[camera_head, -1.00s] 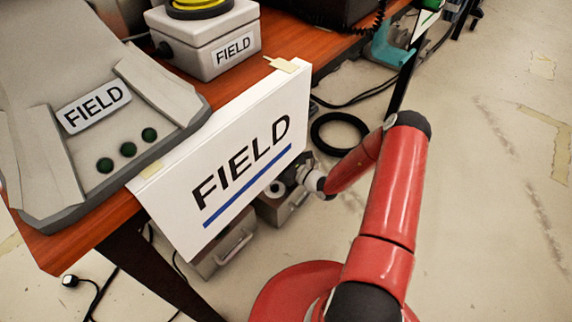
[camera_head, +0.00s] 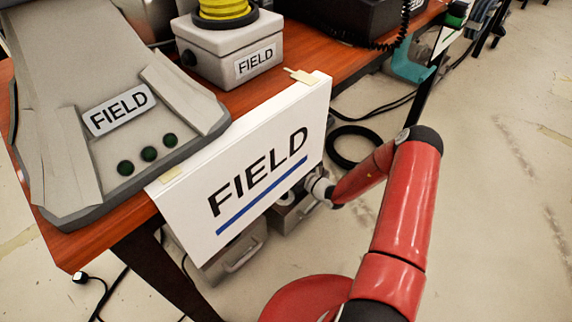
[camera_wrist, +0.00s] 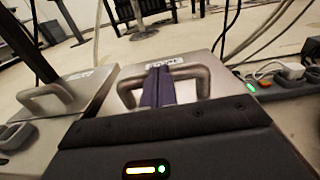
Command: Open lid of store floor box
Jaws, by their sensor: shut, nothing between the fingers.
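In the wrist view, a grey metal floor box (camera_wrist: 205,70) with a bar handle (camera_wrist: 193,73) on its lid is straight ahead; its small label (camera_wrist: 165,62) is too blurred to read. The lid looks closed. My gripper (camera_wrist: 157,72) is shut, its dark fingers overlapping the middle of the handle in the picture; I cannot tell whether they touch it. In the head view, this box seems to be the grey one (camera_head: 292,217) under the table, partly hidden by the FIELD sign, and my gripper's tips are hidden there.
A second grey box with a handle (camera_wrist: 50,98) stands on the left in the wrist view. A power strip (camera_wrist: 285,90) with cables lies on the right. The white FIELD sign (camera_head: 245,165) hangs off the table edge (camera_head: 60,238). Open floor lies right of my arm.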

